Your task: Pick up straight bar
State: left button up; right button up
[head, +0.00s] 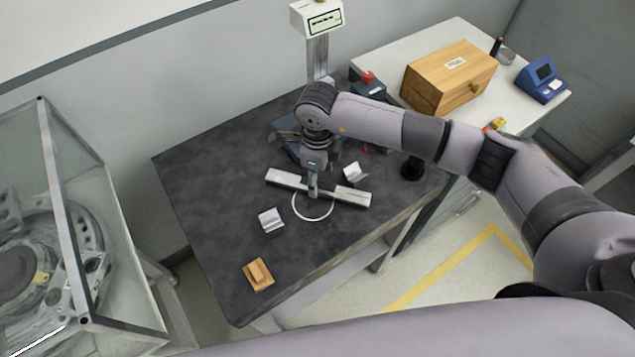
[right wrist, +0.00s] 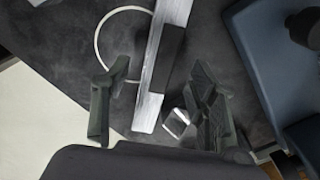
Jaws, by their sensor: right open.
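The straight bar (head: 350,195) is a long silver bar lying on the dark table, slanting slightly down to the right. My right gripper (head: 312,190) points down over the middle of the bar and hides part of it. In the right wrist view the bar (right wrist: 148,108) runs between the two spread fingers of my right gripper (right wrist: 158,82), with a dark section near its middle. The fingers are open and stand apart from the bar on both sides. My left gripper is not in view.
A thin white ring (head: 296,212) lies just in front of the bar. Small metal blocks (head: 271,220) (head: 355,173) stand near it. A wooden block (head: 258,275) lies at the front of the dark table (head: 205,185). A scale-like display (head: 318,20) on a post rises behind.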

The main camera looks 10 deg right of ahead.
notch_tip(320, 180, down, 2)
jog(key=shift+f+p, duration=0.2)
jog(key=shift+p, duration=0.2)
jog(key=shift+f, duration=0.5)
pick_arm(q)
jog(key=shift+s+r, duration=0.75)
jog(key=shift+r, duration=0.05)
pick_arm(e)
grip_shut()
jog(key=shift+r, duration=0.1)
